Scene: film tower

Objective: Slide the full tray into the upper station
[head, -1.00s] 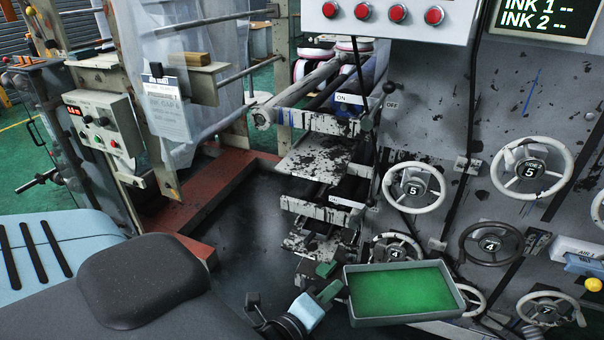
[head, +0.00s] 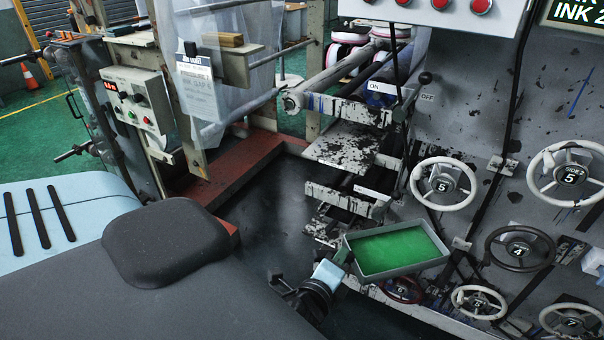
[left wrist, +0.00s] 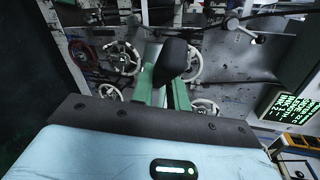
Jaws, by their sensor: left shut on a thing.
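The full tray (head: 398,249) is a grey rectangular pan filled with green ink. It is held in the air in front of the machine, lower right of centre in the head view. My left gripper (head: 336,262) is shut at the tray's left end. In the left wrist view its green fingers (left wrist: 162,88) show with a dark piece between them. The upper station (head: 345,142) is an ink-spattered plate below the rollers, up and left of the tray. The lower station (head: 345,198) sits under it, nearer the tray. My right gripper is not seen.
Several handwheels (head: 443,187) stick out from the machine's side panel to the right of the tray. An ON/OFF lever (head: 418,82) stands beside the upper station. A red frame base (head: 225,185) lies to the left. Open dark floor (head: 270,210) lies in front of the stations.

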